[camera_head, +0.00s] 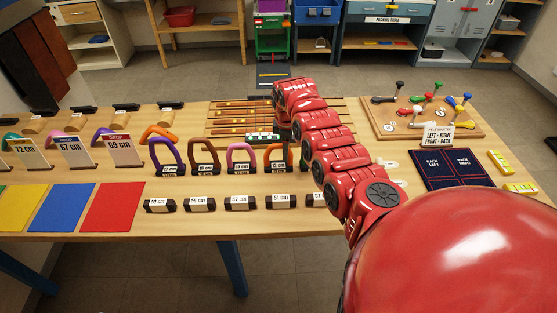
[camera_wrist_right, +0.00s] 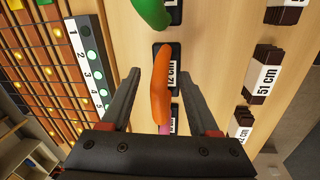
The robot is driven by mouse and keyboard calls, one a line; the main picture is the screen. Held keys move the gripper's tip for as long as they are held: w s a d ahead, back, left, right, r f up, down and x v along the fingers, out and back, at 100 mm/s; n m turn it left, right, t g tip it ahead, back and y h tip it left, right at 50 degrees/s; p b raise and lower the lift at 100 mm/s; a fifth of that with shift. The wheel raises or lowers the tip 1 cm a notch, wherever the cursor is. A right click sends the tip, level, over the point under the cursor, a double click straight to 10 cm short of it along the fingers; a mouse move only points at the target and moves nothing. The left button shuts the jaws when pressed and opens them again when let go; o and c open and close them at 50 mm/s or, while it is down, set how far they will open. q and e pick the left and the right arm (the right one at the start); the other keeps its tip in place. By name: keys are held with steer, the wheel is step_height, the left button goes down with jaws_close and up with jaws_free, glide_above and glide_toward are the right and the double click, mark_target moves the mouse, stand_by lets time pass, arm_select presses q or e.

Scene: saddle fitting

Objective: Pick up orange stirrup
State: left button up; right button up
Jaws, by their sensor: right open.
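An orange stirrup (camera_head: 277,152) stands upright on a small dark labelled stand in the row on the table. It also shows in the right wrist view (camera_wrist_right: 160,85), seen from above, between pink and green stirrups. My right gripper (camera_wrist_right: 161,82) is open, with one finger on each side of the orange stirrup in that view. The fingers look apart from it; their height above it is hard to tell. In the head view my red right arm ends just behind the stirrup. My left gripper is in neither view.
Pink (camera_head: 241,153), brown (camera_head: 205,152) and purple (camera_head: 165,155) stirrups stand to its left; a green stirrup (camera_wrist_right: 151,12) is on the other side. Dark labelled blocks (camera_head: 240,203) lie in front. A slatted board (camera_head: 238,115) lies behind.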

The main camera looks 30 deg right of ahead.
steer(key=shift+f, duration=0.2)
jaws_close()
stand_by(1.3)
